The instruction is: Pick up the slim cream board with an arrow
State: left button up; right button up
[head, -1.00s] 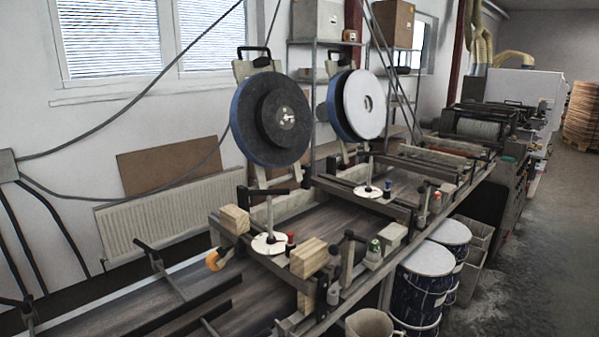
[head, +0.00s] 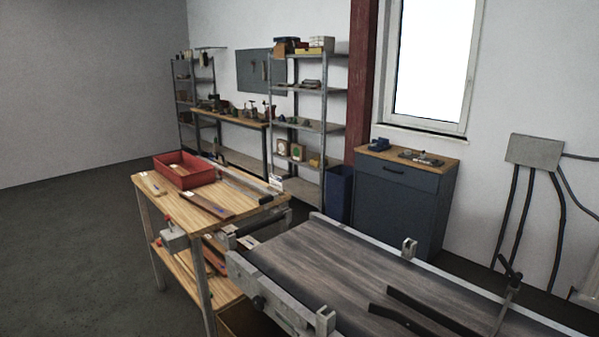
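A slim cream piece (head: 152,184) lies flat near the left corner of the wooden workbench top (head: 234,205), left of a red tray. It looks like the cream board, but it is too small here to make out an arrow. A dark brown strip (head: 207,206) lies on the same bench top, nearer its front edge. Neither of my grippers shows in the head view.
The red tray (head: 183,183) stands on the bench, with a long grey metal bar (head: 240,177) beside it. The conveyor (head: 330,265) with raised rails adjoins the bench on the right. Open floor (head: 70,240) lies to the left. Shelves (head: 325,125) and a grey cabinet (head: 400,200) stand behind.

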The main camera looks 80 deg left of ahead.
aim_at(155, 188)
jog(key=u, duration=3.65)
jog(key=i+j+z, duration=0.1)
jog(key=z, duration=0.4)
jog(key=i+j+z, duration=0.25)
jog(key=z, duration=0.25)
jog(key=i+j+z, duration=0.1)
jog(key=j, duration=0.25)
jog(key=i+j+z, duration=0.1)
jog(key=i+j, duration=0.2)
jog(key=i+j+z, duration=0.1)
jog(key=j, duration=0.3)
jog(key=i+j+z, duration=0.15)
jog(key=j, duration=0.25)
jog(key=i+j+z, duration=0.1)
jog(key=i+j, duration=0.15)
jog(key=j, duration=0.15)
jog(key=i+j+z, duration=0.1)
jog(key=j, duration=0.3)
